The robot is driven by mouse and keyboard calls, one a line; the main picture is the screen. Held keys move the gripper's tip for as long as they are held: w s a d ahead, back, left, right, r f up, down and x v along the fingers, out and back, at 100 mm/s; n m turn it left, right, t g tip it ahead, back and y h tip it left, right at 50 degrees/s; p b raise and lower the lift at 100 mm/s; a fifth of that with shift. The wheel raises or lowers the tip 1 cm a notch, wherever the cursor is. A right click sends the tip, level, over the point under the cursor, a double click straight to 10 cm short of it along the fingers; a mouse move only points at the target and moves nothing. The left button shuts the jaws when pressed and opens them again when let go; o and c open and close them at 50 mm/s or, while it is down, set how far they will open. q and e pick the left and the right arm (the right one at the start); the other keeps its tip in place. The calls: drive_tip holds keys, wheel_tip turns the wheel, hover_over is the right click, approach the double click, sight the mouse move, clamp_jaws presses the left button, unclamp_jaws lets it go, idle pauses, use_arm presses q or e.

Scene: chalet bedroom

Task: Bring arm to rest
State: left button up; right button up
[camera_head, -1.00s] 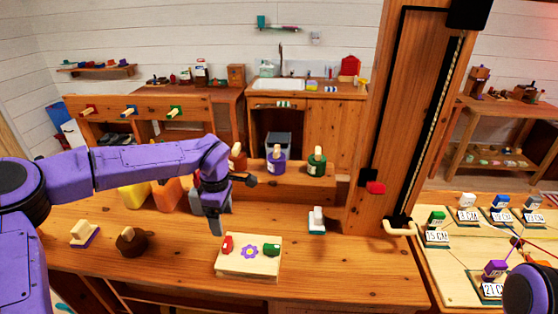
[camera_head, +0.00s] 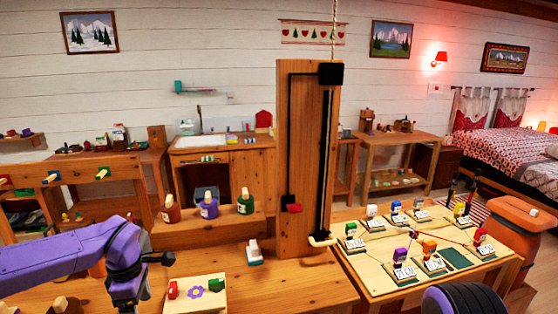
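My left arm, purple, comes in from the left and bends down over the wooden workbench (camera_head: 270,290). My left gripper (camera_head: 128,304) points down near the bottom edge, left of a pale wooden board (camera_head: 196,306) with a purple flower, a red piece and a green piece. Its fingertips are too small and cut off to tell whether they are open, and I see nothing held. Only a rounded purple and black part of my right arm shows at the bottom right; its gripper is out of view.
A wooden post (camera_head: 306,160) with a black track and red block stands on the bench. Right is a board table (camera_head: 345,252) with several labelled stamps. A white-handled stamp (camera_head: 254,250) stands beside the post.

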use_arm(q)
drive_tip(key=s+d+f+m+t+y+b, duration=0.1)
drive_tip(key=s+f+m+t+y, duration=0.15)
drive_tip(key=f, duration=0.65)
drive_tip(key=s+d+f+m+t+y+b, duration=0.1)
drive_tip(key=s+f+m+t+y, duration=0.2)
drive_tip(key=f, duration=0.6)
drive_tip(key=s+f+m+g+h+b, duration=0.1)
drive_tip(key=s+f+m, duration=0.3)
drive_tip(key=s, duration=0.8)
drive_tip(key=s+f+m+g+h, duration=0.1)
drive_tip(key=s+f+m, duration=0.3)
drive_tip(key=s+f, duration=0.4)
drive_tip(key=s, duration=0.4)
drive_tip(key=shift+s+f+b, duration=0.25)
drive_tip(key=shift+s+b, duration=0.1)
drive_tip(key=shift+b, duration=0.05)
